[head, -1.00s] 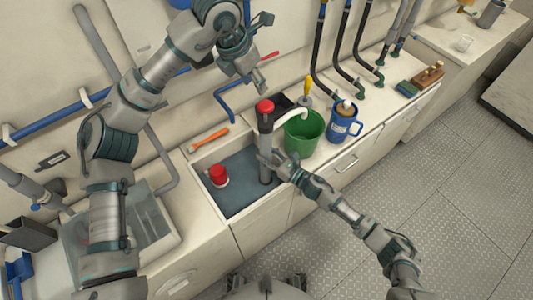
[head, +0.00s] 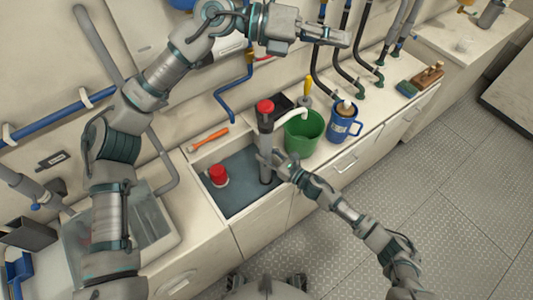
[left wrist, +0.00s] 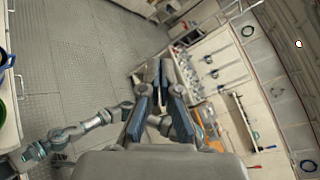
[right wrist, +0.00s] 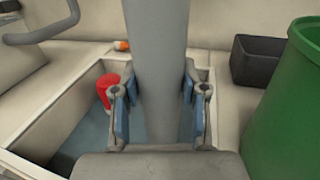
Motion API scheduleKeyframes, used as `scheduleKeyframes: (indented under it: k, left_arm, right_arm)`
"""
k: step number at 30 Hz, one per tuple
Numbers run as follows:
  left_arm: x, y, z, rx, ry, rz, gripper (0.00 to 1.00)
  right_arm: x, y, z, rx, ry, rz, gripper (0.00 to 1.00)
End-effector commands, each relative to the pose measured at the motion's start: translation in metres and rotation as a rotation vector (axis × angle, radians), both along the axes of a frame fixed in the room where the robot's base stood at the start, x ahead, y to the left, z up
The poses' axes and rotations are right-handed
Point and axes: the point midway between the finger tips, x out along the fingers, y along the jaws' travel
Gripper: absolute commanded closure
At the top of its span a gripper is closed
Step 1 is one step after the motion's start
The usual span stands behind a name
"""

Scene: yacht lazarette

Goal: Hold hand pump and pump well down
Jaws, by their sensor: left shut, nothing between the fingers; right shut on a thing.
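The hand pump (head: 266,125) stands upright in the well (head: 238,197), a recess with blue-grey water. It has a grey tube, a red top and a white spout over the green bucket (head: 301,140). My right gripper (head: 272,160) is shut on the pump's tube; in the right wrist view the tube (right wrist: 157,50) is between its blue-padded fingers. My left gripper (head: 342,38) is shut and empty, up by the wall hoses, away from the pump. Its closed fingers also show in the left wrist view (left wrist: 160,72).
A red float-like object (head: 218,174) sits in the well. An orange-handled tool (head: 208,139) lies on the ledge behind. A dark box (right wrist: 262,60) stands behind the bucket, a blue mug (head: 342,125) to its right. Several black hoses line the wall.

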Motion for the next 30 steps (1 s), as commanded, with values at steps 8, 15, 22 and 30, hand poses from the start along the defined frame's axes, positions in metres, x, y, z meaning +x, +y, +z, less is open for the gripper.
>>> scheduleKeyframes:
  k: [8,15,22,30]
  left_arm:
    - [0.057,0.028,0.122,-0.662,0.515,0.167,1.00]
    - [0.160,0.081,0.110,-0.986,1.098,0.514,1.00]
    - [0.208,0.106,0.000,-0.961,1.651,0.969,1.00]
    - [0.160,0.114,-0.128,-0.542,2.087,1.478,1.00]
  right_arm:
    - [0.000,-0.001,0.000,-0.001,0.000,-0.001,1.00]
    - [0.000,-0.001,0.000,-0.001,0.000,-0.001,1.00]
    - [0.000,0.000,0.000,-0.001,0.000,-0.001,1.00]
    - [0.000,0.000,0.000,-0.001,0.000,-0.001,1.00]
